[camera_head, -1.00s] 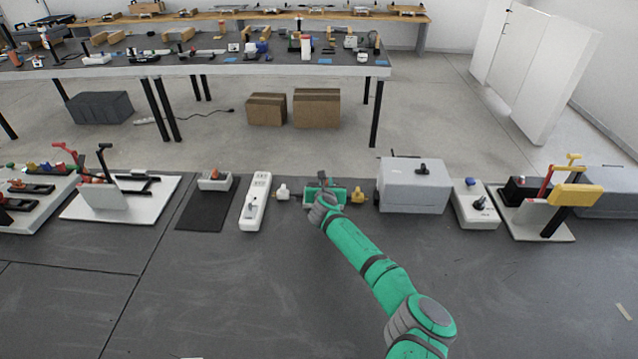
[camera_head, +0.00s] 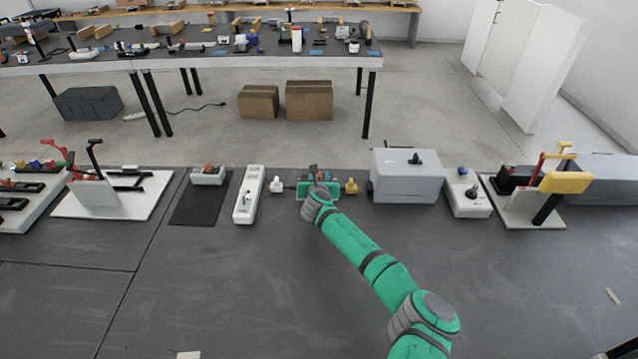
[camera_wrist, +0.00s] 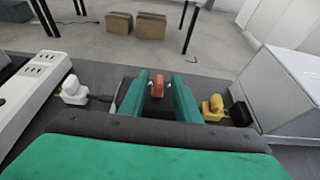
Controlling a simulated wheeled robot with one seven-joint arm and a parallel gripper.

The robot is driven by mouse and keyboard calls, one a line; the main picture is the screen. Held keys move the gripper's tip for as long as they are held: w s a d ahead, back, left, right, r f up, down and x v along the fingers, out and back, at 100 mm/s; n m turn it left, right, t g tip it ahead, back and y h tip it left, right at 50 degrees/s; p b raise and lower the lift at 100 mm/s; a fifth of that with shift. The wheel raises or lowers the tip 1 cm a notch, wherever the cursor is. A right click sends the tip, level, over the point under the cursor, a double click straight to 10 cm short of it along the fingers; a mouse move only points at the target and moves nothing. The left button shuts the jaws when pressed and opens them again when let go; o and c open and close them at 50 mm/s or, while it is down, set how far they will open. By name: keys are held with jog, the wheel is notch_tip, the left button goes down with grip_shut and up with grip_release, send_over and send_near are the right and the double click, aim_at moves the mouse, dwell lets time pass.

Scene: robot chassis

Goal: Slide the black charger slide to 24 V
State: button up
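My gripper (camera_wrist: 157,98) is open in the wrist view, with its two green fingers apart. Between and beyond them is a small orange-red piece (camera_wrist: 157,86) on a dark body (camera_wrist: 155,108), with gaps to both fingers. I cannot make out a black slide or any voltage marking, so I cannot tell whether this is the charger. In the head view my gripper (camera_head: 319,190) is at the back of the near table, between a white plug (camera_head: 276,186) and a yellow plug (camera_head: 352,186). It hides most of what is below it.
A white power strip (camera_head: 249,193) lies to the left, and a large grey box (camera_head: 407,177) stands close on the right. A white switch box (camera_head: 467,192) is farther right.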

jog(key=v, duration=0.8)
jog(key=shift+s, duration=0.3)
jog(key=shift+w, duration=0.1)
